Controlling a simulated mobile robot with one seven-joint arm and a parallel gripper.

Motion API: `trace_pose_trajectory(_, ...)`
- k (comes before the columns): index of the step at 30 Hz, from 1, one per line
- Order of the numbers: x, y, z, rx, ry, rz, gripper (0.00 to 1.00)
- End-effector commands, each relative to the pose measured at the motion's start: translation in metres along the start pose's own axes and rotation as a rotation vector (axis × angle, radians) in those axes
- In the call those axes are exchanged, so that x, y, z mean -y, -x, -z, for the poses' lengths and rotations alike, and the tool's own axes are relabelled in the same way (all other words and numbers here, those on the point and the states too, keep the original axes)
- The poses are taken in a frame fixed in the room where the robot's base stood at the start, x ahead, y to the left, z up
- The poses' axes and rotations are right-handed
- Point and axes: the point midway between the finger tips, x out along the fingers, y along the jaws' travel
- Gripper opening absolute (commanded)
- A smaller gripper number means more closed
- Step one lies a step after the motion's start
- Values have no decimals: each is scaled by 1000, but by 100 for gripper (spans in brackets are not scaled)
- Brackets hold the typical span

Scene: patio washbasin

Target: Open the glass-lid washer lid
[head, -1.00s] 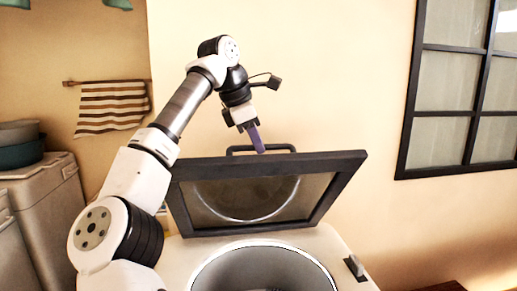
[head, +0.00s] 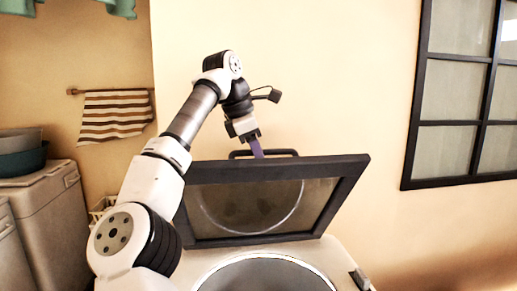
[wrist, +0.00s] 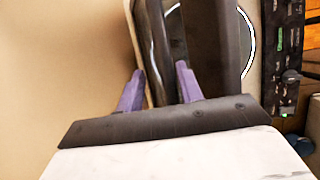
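The glass-lid washer (head: 335,252) stands in front of me with its round drum opening showing. Its lid (head: 345,190), a dark frame around glass, is raised and leans back near the wall. A dark bar handle (head: 286,152) sits on the lid's upper edge. My gripper (head: 256,148) reaches down at the handle from above. In the wrist view, its two purple fingers (wrist: 158,85) are apart, with the dark handle bar (wrist: 158,45) running between them. I cannot tell whether either finger touches the bar.
The wall is close behind the lid. A dark-framed window (head: 470,95) is at the right. A control panel (wrist: 282,55) shows in the wrist view.

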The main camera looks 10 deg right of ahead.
Motion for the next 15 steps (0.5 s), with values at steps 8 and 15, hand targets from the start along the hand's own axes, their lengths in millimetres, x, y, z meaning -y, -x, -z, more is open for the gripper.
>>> trace_pose_trajectory(8,1,5,-3,2,-5,-3,36)
trace_pose_trajectory(15,1,36,-4,3,-3,-7,36)
